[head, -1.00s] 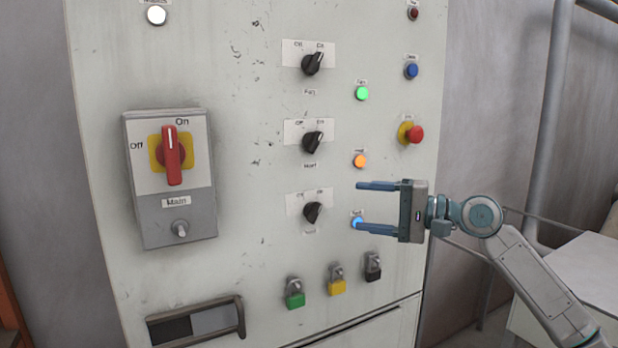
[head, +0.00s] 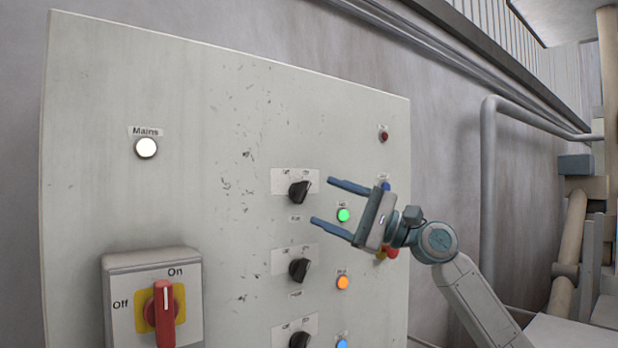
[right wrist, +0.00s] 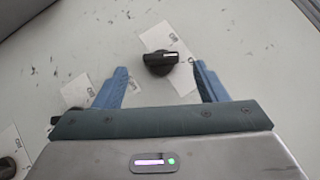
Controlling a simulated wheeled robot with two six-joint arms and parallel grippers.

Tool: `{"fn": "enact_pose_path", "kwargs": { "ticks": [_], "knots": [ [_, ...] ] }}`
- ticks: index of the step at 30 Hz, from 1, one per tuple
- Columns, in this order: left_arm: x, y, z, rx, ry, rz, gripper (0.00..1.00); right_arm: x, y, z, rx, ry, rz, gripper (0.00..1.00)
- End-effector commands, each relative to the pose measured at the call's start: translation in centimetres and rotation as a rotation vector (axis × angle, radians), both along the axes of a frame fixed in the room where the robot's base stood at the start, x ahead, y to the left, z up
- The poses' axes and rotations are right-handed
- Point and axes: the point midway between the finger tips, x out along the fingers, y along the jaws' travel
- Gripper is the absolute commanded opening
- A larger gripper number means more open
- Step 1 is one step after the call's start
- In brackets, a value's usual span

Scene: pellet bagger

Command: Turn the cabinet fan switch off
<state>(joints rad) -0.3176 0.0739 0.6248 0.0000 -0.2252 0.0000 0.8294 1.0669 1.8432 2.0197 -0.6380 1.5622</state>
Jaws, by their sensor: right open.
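The fan switch (head: 299,191) is the top black rotary knob on the cabinet, with an Off/On plate above it. Its handle tilts toward the right-hand, On side. The green lamp (head: 343,215) beside it is lit. My right gripper (head: 323,201) is open and empty, just right of the knob, with its fingers pointing toward the panel. In the right wrist view, a black knob (right wrist: 160,60), apparently the fan switch, shows between and beyond the open fingertips (right wrist: 160,69), with no contact visible. My left gripper is not in view.
Two more black knobs (head: 299,269) sit below, beside orange (head: 343,282) and blue lamps. The red mains switch (head: 164,313) is lower left, under a white mains lamp (head: 146,148). A red button (head: 391,252) is partly behind my gripper. A grey pipe stands to the right.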

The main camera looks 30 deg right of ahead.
Motion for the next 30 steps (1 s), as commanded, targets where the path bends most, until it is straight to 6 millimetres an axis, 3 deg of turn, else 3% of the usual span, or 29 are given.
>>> {"fn": "enact_pose_path", "kwargs": {
  "ticks": [1,3,9,23,30],
  "knots": [
    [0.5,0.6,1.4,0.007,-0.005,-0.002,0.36,0.5,0.6,1.0,0.004,-0.001,0.005,0.65],
    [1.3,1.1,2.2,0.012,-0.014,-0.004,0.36,1.2,1.2,1.3,0.004,-0.001,0.004,0.65],
    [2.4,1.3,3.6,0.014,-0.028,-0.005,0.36,2.6,2.6,1.7,0.003,-0.001,0.002,0.65],
    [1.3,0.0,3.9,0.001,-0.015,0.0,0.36,3.2,3.2,1.7,0.0,0.0,-0.001,0.65],
    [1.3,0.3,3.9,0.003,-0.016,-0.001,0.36,3.2,3.2,1.7,0.0,0.0,-0.001,0.22]
  ]
}}
